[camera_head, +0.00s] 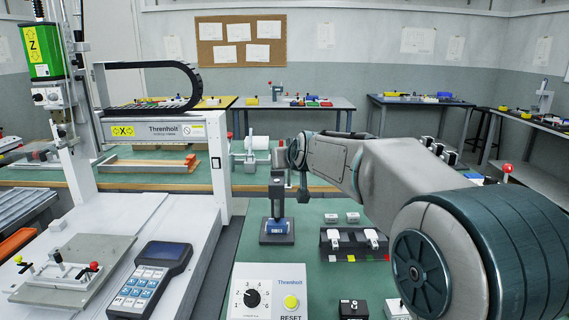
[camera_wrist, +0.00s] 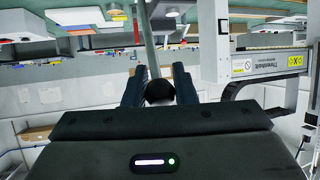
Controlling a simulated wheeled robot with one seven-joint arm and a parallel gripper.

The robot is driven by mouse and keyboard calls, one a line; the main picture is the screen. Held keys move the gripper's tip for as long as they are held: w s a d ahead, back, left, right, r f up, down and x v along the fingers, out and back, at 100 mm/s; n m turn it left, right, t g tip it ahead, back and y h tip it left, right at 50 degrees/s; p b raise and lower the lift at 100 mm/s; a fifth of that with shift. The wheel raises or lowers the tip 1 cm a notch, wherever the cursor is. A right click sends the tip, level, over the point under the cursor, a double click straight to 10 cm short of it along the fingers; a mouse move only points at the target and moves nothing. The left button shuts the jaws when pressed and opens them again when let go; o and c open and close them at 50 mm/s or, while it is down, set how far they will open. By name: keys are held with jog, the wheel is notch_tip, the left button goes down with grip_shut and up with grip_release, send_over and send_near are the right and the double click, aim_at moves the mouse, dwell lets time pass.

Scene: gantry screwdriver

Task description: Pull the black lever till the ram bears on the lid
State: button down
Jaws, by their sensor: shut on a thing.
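A small press (camera_head: 276,190) stands on the green table in the head view, with a dark base and a blue block (camera_head: 277,227) under its upright dark ram. I cannot tell from this distance whether the ram touches the block or its lid. My gripper (camera_wrist: 159,80) is shut on the black knob (camera_wrist: 160,92) of the lever in the wrist view. A grey rod (camera_wrist: 146,40) runs away from the knob between the fingers. In the head view my arm reaches in from the right to the press top, and it hides the knob and most of the lever.
A control box (camera_head: 268,291) with a dial and yellow button stands in front of the press. A dark fixture (camera_head: 340,244) with white parts is to its right. The white gantry (camera_head: 160,128) and a handheld keypad (camera_head: 150,280) are to the left.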

jog(key=c, duration=1.2)
grip_release()
jog(key=shift+s, duration=0.1)
jog(key=v, duration=1.3)
jog(key=shift+s+r, duration=0.15)
jog(key=shift+s, duration=0.15)
jog(key=shift+p, duration=0.35)
